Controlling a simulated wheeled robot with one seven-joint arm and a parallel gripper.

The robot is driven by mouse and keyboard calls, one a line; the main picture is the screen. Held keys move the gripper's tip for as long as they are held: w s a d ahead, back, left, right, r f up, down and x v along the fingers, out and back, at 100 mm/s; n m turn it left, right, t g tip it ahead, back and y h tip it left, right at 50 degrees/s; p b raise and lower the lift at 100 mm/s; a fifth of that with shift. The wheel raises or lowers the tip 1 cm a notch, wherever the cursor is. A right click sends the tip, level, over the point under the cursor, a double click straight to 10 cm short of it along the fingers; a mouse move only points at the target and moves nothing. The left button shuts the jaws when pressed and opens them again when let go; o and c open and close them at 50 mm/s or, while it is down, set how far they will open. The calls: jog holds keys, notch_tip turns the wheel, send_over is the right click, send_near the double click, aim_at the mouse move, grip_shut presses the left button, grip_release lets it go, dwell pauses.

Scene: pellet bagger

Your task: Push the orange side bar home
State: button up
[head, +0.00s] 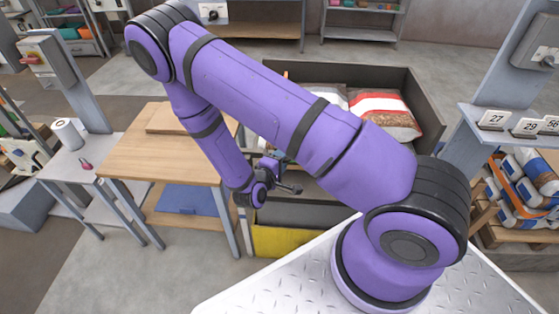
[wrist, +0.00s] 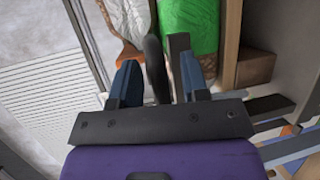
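I cannot pick out an orange side bar for certain in either view; my arm hides part of the bin area. My gripper (head: 282,165) is over the near part of a dark grey bin (head: 425,100), beside the wooden table. In the wrist view my gripper (wrist: 158,75) has its two blue fingers spread apart. A dark rounded post (wrist: 155,65) and a grey bar (wrist: 178,50) show between or just beyond the fingers. I cannot tell whether either touches a finger.
Red and white bags (head: 385,108) lie in the bin; a green bag (wrist: 196,25) shows in the wrist view. A yellow panel (head: 280,240) fronts the bin. A wooden table (head: 150,165) stands left. A rack with orange parts (head: 525,185) stands right.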

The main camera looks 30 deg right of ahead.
jog(key=shift+a, duration=0.1)
jog(key=v, duration=1)
jog(key=shift+s+a+r, duration=0.15)
jog(key=shift+s+a, duration=0.05)
jog(key=shift+s, duration=0.05)
jog(key=s+d+r+m+g+y, duration=0.1)
jog(key=d+r+m+g, duration=0.15)
jog(key=r, duration=0.55)
jog(key=s+d+r+m+g+y, duration=0.15)
jog(key=r+g, duration=0.25)
jog(key=r, duration=0.4)
jog(key=d+r+m+g+y, duration=0.1)
jog(key=d+r+m+g, duration=0.15)
jog(key=r, duration=0.55)
jog(key=s+r+t+y, duration=0.3)
jog(key=s+r+y, duration=0.2)
jog(key=r, duration=0.5)
jog(key=s+r+t+y, duration=0.3)
jog(key=s+r+y, duration=0.2)
jog(key=s+r, duration=0.4)
jog(key=shift+a+r, duration=0.2)
jog(key=shift+r, duration=0.2)
